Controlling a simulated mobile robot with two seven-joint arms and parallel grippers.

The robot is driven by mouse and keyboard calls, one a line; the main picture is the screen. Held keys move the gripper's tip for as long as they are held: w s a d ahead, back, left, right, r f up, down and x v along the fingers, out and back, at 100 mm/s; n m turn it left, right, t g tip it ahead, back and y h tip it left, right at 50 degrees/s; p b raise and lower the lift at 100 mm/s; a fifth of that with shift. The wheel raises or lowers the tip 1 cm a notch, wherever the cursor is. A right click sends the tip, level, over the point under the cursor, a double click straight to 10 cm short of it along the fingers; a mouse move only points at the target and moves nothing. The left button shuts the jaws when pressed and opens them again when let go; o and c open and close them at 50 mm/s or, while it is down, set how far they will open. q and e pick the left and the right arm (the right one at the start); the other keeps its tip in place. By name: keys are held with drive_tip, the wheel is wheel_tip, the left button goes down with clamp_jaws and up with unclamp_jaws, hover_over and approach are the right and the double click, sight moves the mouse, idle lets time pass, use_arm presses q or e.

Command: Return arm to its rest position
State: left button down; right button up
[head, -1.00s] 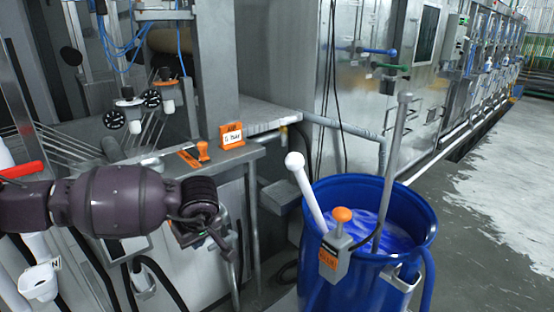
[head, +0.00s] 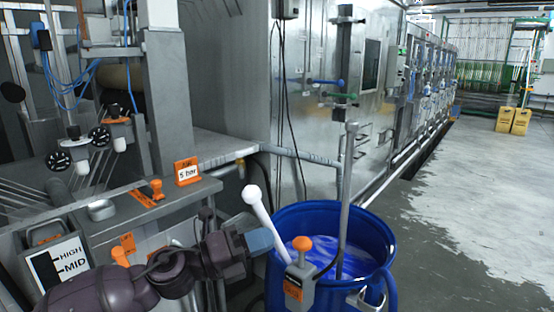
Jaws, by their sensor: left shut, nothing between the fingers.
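My left arm comes in from the lower left, with its dark purple links low in the head view. My left gripper (head: 259,241) is shut and empty, pointing right. In the picture it sits at the left edge of the blue drum (head: 375,235), just below the white rod. I cannot tell how far apart gripper and drum are. My right gripper is not in view.
The drum holds blue liquid (head: 325,250), a white-ended rod (head: 259,208) and a grey pipe (head: 347,195). A grey box with an orange knob (head: 301,243) is on its near rim. A bench (head: 185,204) stands left. Floor at right (head: 480,180) is clear.

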use_arm(q)
drive_tip(key=s+a+f+n+t+y, duration=0.1)
drive_tip(key=a+f+n+t+y, duration=0.4)
drive_tip(key=a+f+n+y, duration=0.65)
drive_tip(key=s+a+f+n+t+y, duration=0.15)
drive_tip(key=a+f+n+t, duration=0.45)
drive_tip(key=n, duration=1.1)
drive_tip(key=s+a+f+n+g+y, duration=0.2)
drive_tip(key=s+a+f+n+g, duration=0.1)
drive_tip(key=s+f, duration=0.7)
drive_tip(key=s+a+f+n+g+y, duration=0.3)
drive_tip(key=s+a+f+n, duration=0.1)
drive_tip(key=s+f, duration=0.6)
drive_tip(key=shift+s+a+n+g+y, duration=0.25)
drive_tip(key=shift+s+n+g, duration=0.2)
drive_tip(key=shift+s, duration=0.6)
